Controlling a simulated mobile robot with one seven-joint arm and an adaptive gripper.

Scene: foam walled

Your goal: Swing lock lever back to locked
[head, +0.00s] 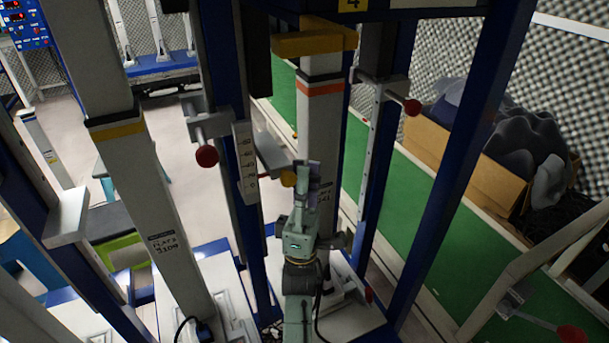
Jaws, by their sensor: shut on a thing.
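My gripper (307,171) is near the middle of the head view, in front of the pale upright column (320,114) with an orange band. Its fingers are shut on what looks like the lock lever, most of which they hide. A small yellow knob (288,178) shows at the left side of the fingers. A grey bracket (269,152) is just left of and above the knob, beside a scale plate (246,160). I cannot tell the lever's exact angle.
Red knobs on side fittings stand left (206,156) and right (412,107) of my gripper. Blue posts (462,140) frame the space closely. A green strip (440,237) runs behind, and a cardboard box (432,142) with dark foam is at the right.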

